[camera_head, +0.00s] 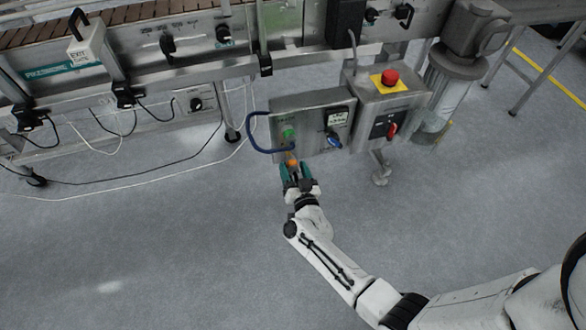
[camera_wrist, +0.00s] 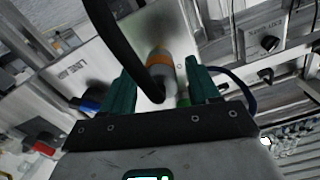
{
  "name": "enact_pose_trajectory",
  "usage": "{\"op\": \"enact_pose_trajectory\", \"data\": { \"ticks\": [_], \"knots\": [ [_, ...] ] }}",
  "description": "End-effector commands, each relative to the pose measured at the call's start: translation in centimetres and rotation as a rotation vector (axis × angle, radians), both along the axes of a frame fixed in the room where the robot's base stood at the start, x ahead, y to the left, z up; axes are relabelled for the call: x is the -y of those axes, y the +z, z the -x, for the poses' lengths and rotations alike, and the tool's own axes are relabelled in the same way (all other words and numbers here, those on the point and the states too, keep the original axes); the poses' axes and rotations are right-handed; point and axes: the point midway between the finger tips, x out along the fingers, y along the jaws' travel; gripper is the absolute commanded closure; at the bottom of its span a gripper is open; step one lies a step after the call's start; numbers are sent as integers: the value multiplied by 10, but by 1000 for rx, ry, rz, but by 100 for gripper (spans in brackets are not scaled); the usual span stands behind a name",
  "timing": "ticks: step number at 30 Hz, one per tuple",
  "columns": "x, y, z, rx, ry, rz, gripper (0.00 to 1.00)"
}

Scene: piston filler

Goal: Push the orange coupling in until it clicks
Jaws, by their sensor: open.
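The orange coupling (camera_head: 292,162) shows as a small orange spot just beyond my gripper, at the lower edge of the grey control box (camera_head: 312,120). In the wrist view the orange coupling (camera_wrist: 158,58) is a ring around a pale cylinder on the metal panel, with a black hose crossing in front. My gripper (camera_head: 291,172) has green fingers. In the wrist view my gripper (camera_wrist: 158,85) is open, with one finger on each side of the coupling. I cannot tell whether the fingers touch it.
The box carries a green button (camera_head: 288,133), a blue knob (camera_head: 333,139) and a looped blue hose (camera_head: 252,135). To its right, a second box has a red emergency button (camera_head: 390,78) and a red switch (camera_head: 391,129). The conveyor stands behind; the floor in front is clear.

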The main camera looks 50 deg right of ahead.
Motion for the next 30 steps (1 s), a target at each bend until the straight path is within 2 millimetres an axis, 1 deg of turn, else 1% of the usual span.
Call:
{"op": "enact_pose_trajectory", "data": {
  "ticks": [4,13,30],
  "knots": [
    [5,0,-7,-1,1,0,40],
    [5,0,-8,-1,1,0,41],
    [5,0,-8,-1,1,0,95]
  ]
}}
